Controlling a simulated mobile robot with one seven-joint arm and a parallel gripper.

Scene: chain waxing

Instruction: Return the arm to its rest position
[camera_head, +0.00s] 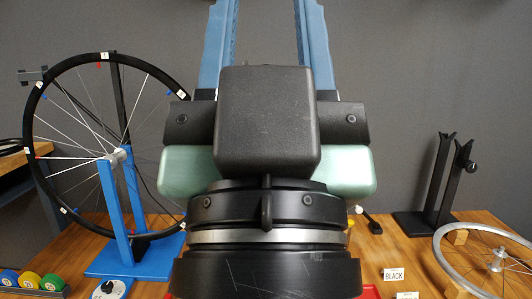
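My gripper (268,6) fills the middle of the head view, close to the camera and pointing up. Its two blue fingers stand wide apart, with only grey wall showing between them. The fingers reach the top edge of the picture, so their very tips may be cut off. I see nothing held between the visible parts. The black wrist and pale green gripper body hide the middle of the wooden bench (395,252).
A spoked wheel (31,152) stands in a blue stand (131,265) at left. Coloured rolls (30,282) lie front left. The air above the right side is clear.

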